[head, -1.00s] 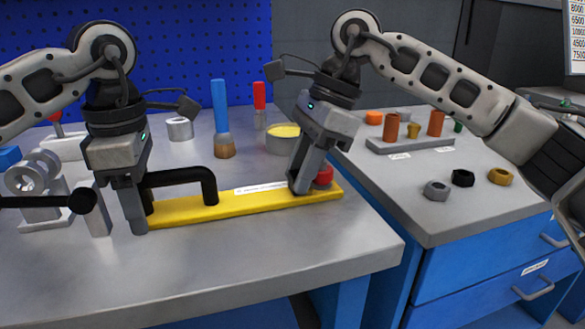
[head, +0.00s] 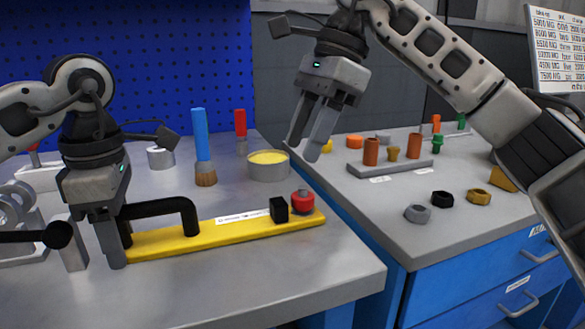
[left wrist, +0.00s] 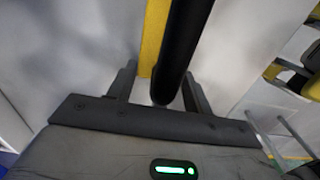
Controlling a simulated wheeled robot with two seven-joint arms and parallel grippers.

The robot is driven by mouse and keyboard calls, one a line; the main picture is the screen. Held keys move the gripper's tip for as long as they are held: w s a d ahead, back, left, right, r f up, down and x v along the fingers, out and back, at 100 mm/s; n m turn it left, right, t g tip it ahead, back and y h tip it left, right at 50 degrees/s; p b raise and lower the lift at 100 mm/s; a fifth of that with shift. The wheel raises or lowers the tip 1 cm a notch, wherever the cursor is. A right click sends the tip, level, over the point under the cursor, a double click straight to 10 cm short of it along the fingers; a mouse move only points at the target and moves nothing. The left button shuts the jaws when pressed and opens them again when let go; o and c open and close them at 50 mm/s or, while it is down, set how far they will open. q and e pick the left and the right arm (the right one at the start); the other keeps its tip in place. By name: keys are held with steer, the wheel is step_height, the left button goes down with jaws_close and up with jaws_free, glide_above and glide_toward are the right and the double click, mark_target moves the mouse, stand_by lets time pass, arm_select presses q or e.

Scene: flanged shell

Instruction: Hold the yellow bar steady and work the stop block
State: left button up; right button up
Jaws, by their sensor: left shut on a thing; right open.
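The yellow bar (head: 240,231) lies on the grey workbench, with a black arched handle (head: 160,207) on its left half. My left gripper (head: 112,252) is shut at the left end, on the handle; the left wrist view shows the handle (left wrist: 180,50) running between the fingers (left wrist: 158,97). A small black block (head: 279,210), which looks like the stop block, sits near the bar's right end beside a red knob (head: 303,201). My right gripper (head: 307,150) is open and empty, raised above and beyond the knob. The handle's grasped part is mostly hidden in the head view.
A tin with yellow contents (head: 268,165), a blue-handled brush (head: 201,145) and a red-handled tool (head: 241,130) stand behind the bar. A second bench at right holds a rack (head: 400,163) and several nuts. The front of the workbench is clear.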

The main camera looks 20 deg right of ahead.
steer(key=shift+v, duration=1.25)
arm_select(q)
steer(key=o, duration=1.5)
